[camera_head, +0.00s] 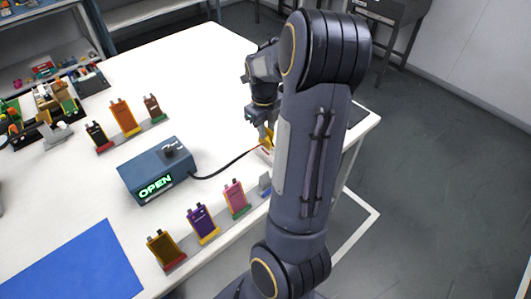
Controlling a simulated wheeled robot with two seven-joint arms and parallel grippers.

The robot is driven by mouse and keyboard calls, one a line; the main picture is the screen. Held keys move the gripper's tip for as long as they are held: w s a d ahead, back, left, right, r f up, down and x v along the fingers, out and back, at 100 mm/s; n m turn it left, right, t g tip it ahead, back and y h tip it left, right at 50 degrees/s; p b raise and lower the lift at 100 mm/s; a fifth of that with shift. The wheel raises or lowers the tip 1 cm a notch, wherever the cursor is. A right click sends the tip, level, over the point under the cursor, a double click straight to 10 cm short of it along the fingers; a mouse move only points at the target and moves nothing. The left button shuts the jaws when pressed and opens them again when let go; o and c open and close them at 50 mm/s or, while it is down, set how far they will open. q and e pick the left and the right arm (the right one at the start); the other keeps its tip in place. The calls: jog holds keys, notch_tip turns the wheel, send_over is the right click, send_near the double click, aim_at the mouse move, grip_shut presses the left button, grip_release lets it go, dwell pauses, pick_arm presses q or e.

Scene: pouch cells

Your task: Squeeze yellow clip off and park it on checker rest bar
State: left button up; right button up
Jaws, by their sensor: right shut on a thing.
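The dark blue checker box (152,178) sits mid-table, its green display reading OPEN. A cable (228,166) runs from it to the right, turning red at its far end. A yellow clip (268,138) shows at that end, under my right gripper (265,136). The right gripper points down and is shut on the clip, partly hidden by my own arm. Whether the clip still touches a cell is hidden. I cannot make out the rest bar for certain. My left gripper is not in view.
A front rack (219,233) holds olive, purple and pink pouch cells. A rear rack (134,136) holds dark, orange and brown ones. A blue mat (80,265) lies front left. Clutter stands at the far left. The table's back is clear.

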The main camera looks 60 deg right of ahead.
aim_at(266, 143)
jog(key=shift+f, duration=0.2)
jog(key=o, duration=1.3)
jog(key=shift+r, duration=0.1)
notch_tip(266, 143, up, 11)
jog(key=p, duration=1)
